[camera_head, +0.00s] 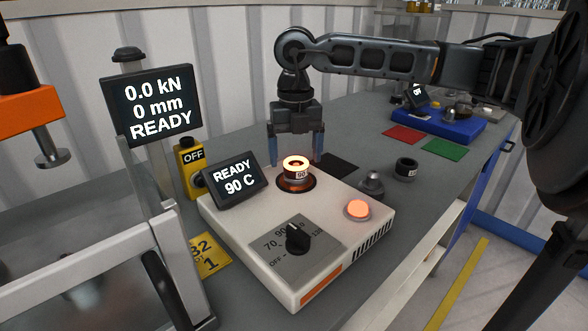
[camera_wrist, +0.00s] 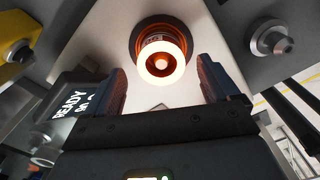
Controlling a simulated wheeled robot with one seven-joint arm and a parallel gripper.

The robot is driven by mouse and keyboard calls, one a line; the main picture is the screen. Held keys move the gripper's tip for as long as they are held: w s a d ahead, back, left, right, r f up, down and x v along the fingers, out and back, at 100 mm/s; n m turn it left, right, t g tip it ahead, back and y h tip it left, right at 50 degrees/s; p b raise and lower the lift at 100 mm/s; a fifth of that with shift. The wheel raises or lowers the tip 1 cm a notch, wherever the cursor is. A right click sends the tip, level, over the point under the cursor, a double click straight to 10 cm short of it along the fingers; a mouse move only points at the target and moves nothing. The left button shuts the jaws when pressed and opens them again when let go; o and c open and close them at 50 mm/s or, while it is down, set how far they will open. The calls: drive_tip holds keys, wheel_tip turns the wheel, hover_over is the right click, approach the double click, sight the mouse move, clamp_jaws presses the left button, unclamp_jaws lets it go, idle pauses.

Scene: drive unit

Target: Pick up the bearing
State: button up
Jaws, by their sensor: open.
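The bearing (camera_head: 296,170) is a ring with a glowing top and a label reading 90. It sits upright on the dark round seat of the white heater (camera_head: 243,228), whose display (camera_head: 235,182) reads READY 90 C. In the wrist view my gripper (camera_wrist: 165,88) is open and empty, with the bearing lying between and slightly beyond the finger lines.
A lit orange button (camera_head: 358,209) and a black dial (camera_head: 297,240) are on the heater. A metal fitting (camera_head: 373,184) and a dark ring (camera_head: 406,168) stand to the right. A press display (camera_head: 153,106) and yellow OFF box (camera_head: 190,166) stand left. Red and green mats lie behind.

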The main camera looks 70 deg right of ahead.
sight(296, 165)
drive_tip(key=shift+s+f, duration=0.1)
drive_tip(key=shift+f, duration=1.8)
drive_tip(key=shift+c, duration=0.4)
drive_tip(key=c, duration=1)
drive_tip(key=shift+c, duration=0.2)
drive_tip(key=shift+r, duration=0.15)
